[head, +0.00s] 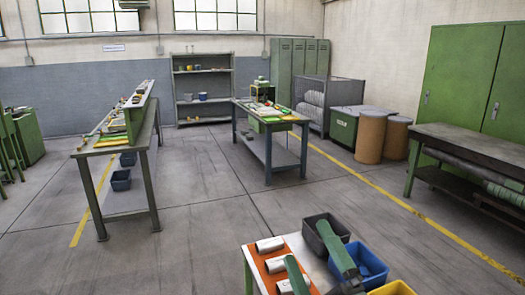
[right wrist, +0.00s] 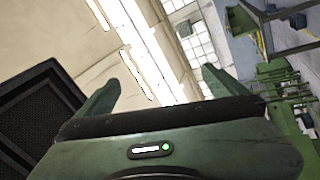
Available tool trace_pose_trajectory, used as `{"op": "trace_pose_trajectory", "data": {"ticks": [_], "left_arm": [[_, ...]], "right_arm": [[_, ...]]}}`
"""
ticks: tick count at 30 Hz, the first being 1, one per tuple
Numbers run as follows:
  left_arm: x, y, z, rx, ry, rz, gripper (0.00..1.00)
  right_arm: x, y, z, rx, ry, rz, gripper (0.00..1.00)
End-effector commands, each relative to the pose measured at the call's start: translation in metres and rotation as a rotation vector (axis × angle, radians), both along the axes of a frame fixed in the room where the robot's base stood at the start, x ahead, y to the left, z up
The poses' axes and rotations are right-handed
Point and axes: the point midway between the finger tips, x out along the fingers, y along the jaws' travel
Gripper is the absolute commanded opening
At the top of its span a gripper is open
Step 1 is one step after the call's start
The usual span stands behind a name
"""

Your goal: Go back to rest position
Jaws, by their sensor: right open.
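My right gripper (head: 306,241) is at the bottom of the head view, its two green fingers spread apart with nothing between them. In the picture the fingers overlap a small table (head: 248,268) with an orange mat and bins. In the right wrist view the open fingers (right wrist: 158,82) point toward the ceiling and windows, with empty air between them. My left gripper is in neither view.
The orange mat (head: 263,262) carries white cylinders (head: 270,244). Beside it are a black bin (head: 318,234), a blue bin (head: 374,267) and a yellow bin (head: 392,289). Workbenches (head: 150,185) (head: 258,148) stand farther off, with clear floor (head: 200,230) between.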

Motion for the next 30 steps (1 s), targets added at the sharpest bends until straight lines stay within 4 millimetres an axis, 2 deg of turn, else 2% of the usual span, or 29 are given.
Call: {"op": "trace_pose_trajectory", "data": {"ticks": [1, 3, 5, 6, 8, 9, 12, 15, 18, 25, 30], "left_arm": [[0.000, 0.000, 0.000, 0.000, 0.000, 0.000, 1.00], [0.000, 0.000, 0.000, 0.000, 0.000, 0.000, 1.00], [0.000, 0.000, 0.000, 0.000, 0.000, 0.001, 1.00], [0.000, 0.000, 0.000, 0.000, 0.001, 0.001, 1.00], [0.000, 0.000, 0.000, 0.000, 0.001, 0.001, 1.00], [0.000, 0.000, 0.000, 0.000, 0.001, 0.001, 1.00], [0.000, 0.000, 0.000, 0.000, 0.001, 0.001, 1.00], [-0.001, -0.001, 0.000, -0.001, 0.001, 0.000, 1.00], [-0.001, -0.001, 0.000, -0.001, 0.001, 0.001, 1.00], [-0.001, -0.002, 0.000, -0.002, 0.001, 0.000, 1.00], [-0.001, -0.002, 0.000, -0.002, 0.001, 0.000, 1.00]], "right_arm": [[0.004, -0.026, -0.031, 0.105, 0.154, -0.066, 1.00], [0.004, -0.056, -0.075, 0.239, 0.354, -0.153, 1.00], [-0.004, -0.078, -0.115, 0.343, 0.522, -0.224, 1.00], [-0.014, -0.090, -0.142, 0.406, 0.630, -0.271, 1.00], [-0.033, -0.104, -0.181, 0.495, 0.791, -0.339, 1.00], [-0.049, -0.111, -0.205, 0.547, 0.892, -0.383, 1.00], [-0.090, -0.121, -0.253, 0.651, 1.111, -0.478, 1.00], [-0.130, -0.124, -0.285, 0.722, 1.286, -0.554, 1.00], [-0.167, -0.124, -0.308, 0.774, 1.431, -0.618, 1.00], [-0.246, -0.119, -0.338, 0.851, 1.714, -0.744, 1.00], [-0.229, -0.117, -0.389, 0.837, 1.718, -0.748, 1.00]]}}
